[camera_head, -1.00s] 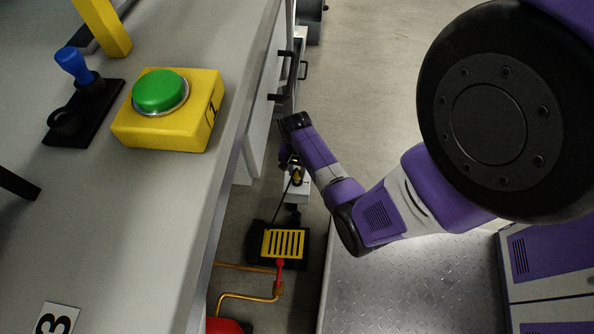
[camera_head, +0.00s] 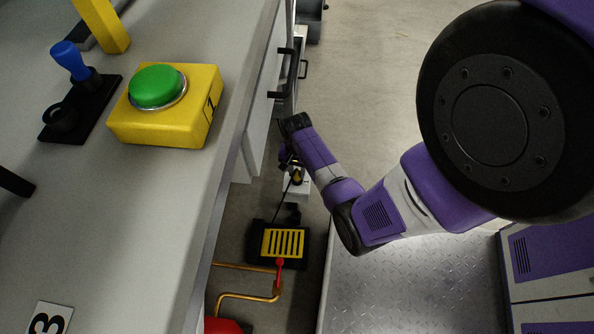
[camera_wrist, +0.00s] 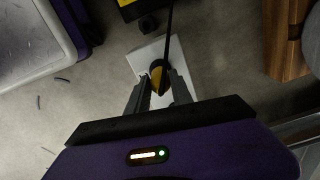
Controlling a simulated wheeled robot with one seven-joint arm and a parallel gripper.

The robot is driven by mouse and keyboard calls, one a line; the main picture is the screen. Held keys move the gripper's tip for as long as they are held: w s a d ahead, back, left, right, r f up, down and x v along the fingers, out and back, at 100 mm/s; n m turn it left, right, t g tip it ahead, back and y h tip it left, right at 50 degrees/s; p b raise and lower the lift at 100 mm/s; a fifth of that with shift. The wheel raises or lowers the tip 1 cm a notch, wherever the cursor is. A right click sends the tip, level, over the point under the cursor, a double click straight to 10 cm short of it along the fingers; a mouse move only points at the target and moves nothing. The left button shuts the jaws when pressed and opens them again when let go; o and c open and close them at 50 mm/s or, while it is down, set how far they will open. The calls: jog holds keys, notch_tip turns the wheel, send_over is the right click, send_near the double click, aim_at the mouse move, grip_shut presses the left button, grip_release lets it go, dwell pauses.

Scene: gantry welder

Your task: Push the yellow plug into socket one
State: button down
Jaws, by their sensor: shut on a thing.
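The yellow plug (camera_wrist: 157,78) is between the fingertips of my gripper (camera_wrist: 158,88) in the wrist view, with a dark cable running up from it. My gripper is shut on the plug, over a pale block (camera_wrist: 178,62). In the head view the plug (camera_head: 297,177) shows small beside the cabinet, low near the floor, with the pale block (camera_head: 297,188) just below it. I cannot tell whether the plug touches the block. No socket marked one can be made out; the gripper and plug cover part of the block.
A black and yellow slatted box (camera_head: 283,243) stands on the floor near copper pipes (camera_head: 245,297). The workbench (camera_head: 130,220) holds a yellow box with a green button (camera_head: 165,105). Cabinet handles (camera_head: 286,75) stick out near my arm. A brown wooden object (camera_wrist: 285,40) stands right in the wrist view.

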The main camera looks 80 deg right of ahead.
jog(key=shift+f+b, duration=0.5)
jog(key=shift+f, duration=0.5)
jog(key=c, duration=1.1)
grip_release()
jog(key=shift+o, duration=0.2)
notch_tip(320, 180, up, 8)
jog(key=p, duration=0.4)
jog(key=shift+f, duration=0.15)
